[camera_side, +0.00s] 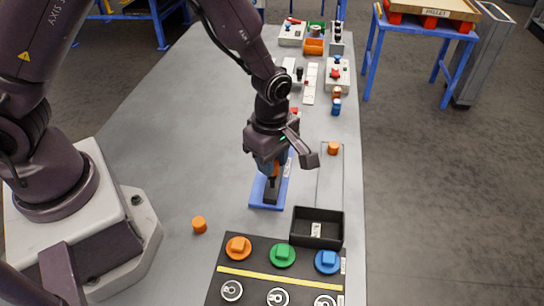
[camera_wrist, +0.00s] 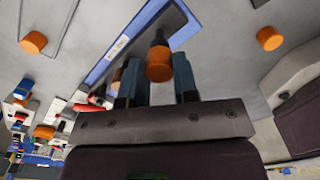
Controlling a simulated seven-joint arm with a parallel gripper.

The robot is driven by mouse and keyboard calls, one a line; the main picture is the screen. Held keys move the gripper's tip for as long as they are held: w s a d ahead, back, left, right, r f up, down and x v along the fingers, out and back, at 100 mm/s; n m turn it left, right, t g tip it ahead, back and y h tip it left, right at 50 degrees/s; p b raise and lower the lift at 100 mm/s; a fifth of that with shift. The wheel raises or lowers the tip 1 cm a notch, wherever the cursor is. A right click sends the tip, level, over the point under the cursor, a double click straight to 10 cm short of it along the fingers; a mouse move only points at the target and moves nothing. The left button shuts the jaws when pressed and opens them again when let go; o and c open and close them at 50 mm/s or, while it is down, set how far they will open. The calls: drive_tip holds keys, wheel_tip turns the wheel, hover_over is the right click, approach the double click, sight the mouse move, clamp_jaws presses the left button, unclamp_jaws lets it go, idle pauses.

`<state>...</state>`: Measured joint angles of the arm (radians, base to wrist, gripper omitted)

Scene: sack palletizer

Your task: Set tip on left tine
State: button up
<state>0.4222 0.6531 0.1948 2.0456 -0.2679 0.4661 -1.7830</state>
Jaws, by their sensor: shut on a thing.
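My gripper (camera_side: 273,168) points down over a blue base plate (camera_side: 256,192) that carries a dark upright part (camera_side: 271,190). In the wrist view, the gripper's two blue-grey fingers (camera_wrist: 159,86) are shut on an orange tip (camera_wrist: 159,65). The dark part (camera_wrist: 158,38) shows just beyond the tip, in line with it. I cannot tell whether the tip touches it or which tine it is. Two loose orange tips stand on the table: one front left (camera_side: 199,225), one right of the plate (camera_side: 334,149). The fingers hide part of the base.
An open black bin (camera_side: 317,228) stands close in front of the plate. A black board (camera_side: 225,270) with orange, green and blue knobs lies nearest the camera. Control boxes and small parts (camera_side: 337,75) fill the table's far end. The table's left middle is clear.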

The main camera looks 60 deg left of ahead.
drive_tip(key=shift+f, duration=0.55)
idle(0.8)
drive_tip(key=o, duration=1)
drive_tip(key=shift+c, duration=0.2)
drive_tip(key=shift+r, duration=0.1)
drive_tip(key=shift+r, duration=3.95)
